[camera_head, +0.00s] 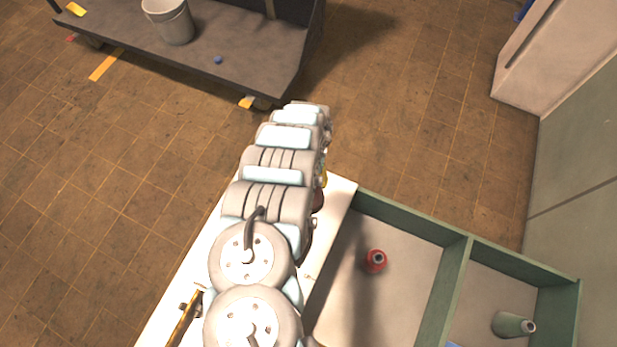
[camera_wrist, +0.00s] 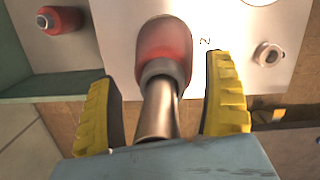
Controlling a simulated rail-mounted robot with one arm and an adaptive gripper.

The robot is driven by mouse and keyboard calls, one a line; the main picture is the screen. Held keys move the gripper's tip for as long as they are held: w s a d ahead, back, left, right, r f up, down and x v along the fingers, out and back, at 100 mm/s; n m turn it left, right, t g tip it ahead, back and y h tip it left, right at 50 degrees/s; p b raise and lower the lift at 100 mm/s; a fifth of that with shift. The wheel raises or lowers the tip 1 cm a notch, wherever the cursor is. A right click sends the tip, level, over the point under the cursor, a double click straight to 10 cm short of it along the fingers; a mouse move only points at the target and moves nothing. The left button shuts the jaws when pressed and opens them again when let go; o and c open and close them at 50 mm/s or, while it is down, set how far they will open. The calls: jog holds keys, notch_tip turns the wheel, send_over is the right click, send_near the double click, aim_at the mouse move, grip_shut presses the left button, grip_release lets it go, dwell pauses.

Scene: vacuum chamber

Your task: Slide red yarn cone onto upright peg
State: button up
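A red yarn cone (camera_wrist: 165,42) with a grey collar stands on the white surface in the wrist view. A tapered metal shaft (camera_wrist: 157,112) extends from its collar towards the camera, and the cone appears to be around this peg. My gripper (camera_wrist: 160,72) is open, with its yellow fingers on either side of the shaft and visible gaps at both sides. In the head view my arm hides most of the gripper and this cone; a dark red patch (camera_head: 318,199) shows beside the arm.
Another red cone (camera_head: 376,261) stands in the green-walled bin (camera_head: 455,285). A grey-green cone (camera_head: 513,325) is in the compartment to the right. A short round fitting (camera_wrist: 268,54) sits right of the peg. A cart (camera_head: 255,62) with a bucket (camera_head: 170,20) stands beyond open floor.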

jog(key=shift+r, duration=0.1)
dwell(0.3)
notch_tip(320, 180, up, 12)
jog(key=w, duration=0.1)
jog(key=shift+w+d+f, duration=0.2)
jog(key=shift+w, duration=0.2)
dwell(0.4)
dwell(0.6)
